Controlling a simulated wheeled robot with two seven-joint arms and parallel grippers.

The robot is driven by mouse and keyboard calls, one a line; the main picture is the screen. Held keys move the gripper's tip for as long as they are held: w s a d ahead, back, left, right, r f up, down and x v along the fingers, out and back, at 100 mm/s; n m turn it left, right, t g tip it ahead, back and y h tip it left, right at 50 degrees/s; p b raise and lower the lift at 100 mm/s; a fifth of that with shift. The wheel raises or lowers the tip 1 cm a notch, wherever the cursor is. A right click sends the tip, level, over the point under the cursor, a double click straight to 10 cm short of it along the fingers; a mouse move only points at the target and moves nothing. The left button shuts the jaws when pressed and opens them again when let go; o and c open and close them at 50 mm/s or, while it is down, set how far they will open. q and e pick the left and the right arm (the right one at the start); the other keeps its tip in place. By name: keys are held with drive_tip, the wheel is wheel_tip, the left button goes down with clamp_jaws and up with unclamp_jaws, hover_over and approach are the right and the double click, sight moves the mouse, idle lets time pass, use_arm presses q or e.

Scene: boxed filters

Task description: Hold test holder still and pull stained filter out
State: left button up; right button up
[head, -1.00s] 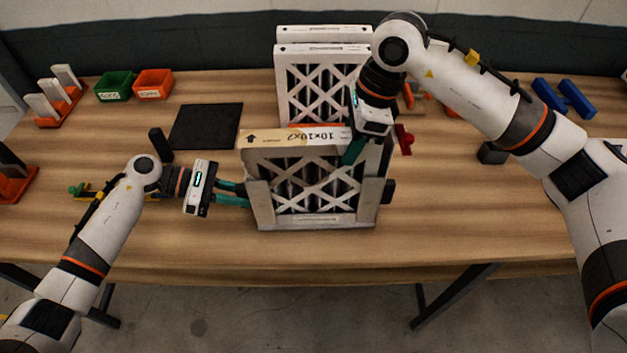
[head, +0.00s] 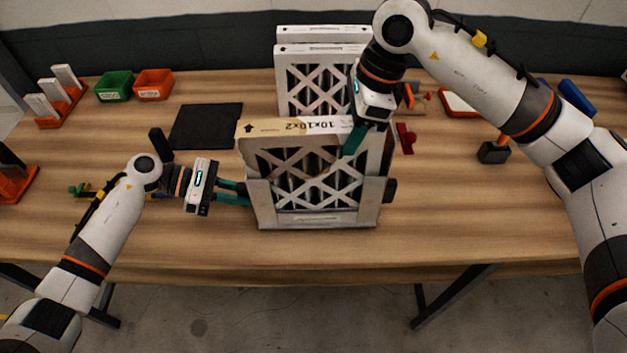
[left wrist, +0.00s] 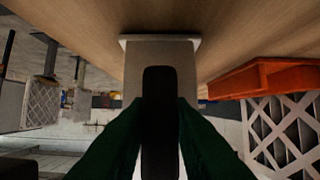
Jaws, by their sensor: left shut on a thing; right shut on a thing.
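The test holder (head: 257,207) is a grey-white frame standing upright near the table's front middle. The stained filter (head: 262,128), a white-edged panel with lattice and a brownish stain on its top edge, stands in it and rises above its walls. My left gripper (head: 240,196) is shut on the holder's left side; in the left wrist view its green fingers (left wrist: 160,130) close on a dark handle against the pale holder wall (left wrist: 160,52). My right gripper (head: 354,138) is shut on the filter's top edge near its right end. The filter's lower part is hidden in the holder.
Other boxed filters (head: 322,51) stand upright behind. A dark mat (head: 206,126), a green bin (head: 114,86) and an orange bin (head: 153,84) are at the back left. A red part (head: 405,138) and a dark block (head: 493,152) lie right. The table front is clear.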

drive_tip(key=shift+r, duration=0.7)
use_arm(q)
drive_tip(key=shift+a, duration=0.1)
use_arm(e)
drive_tip(key=shift+r, duration=0.7)
drive_tip(key=shift+a+v, duration=0.15)
drive_tip(key=shift+v, duration=0.5)
drive_tip(key=shift+a+v, duration=0.15)
drive_tip(key=shift+v, duration=0.45)
drive_tip(key=shift+r, duration=0.2)
drive_tip(key=shift+a+v, duration=0.2)
drive_tip(key=shift+v, duration=0.7)
drive_tip(key=shift+a+v, duration=0.25)
drive_tip(key=shift+v, duration=0.7)
drive_tip(key=shift+r, duration=0.1)
use_arm(q)
drive_tip(key=shift+f, duration=0.1)
use_arm(e)
drive_tip(key=shift+a+v, duration=0.25)
drive_tip(key=shift+v, duration=0.7)
drive_tip(key=shift+a+v, duration=0.2)
drive_tip(key=shift+v, duration=0.8)
drive_tip(key=shift+r, duration=0.2)
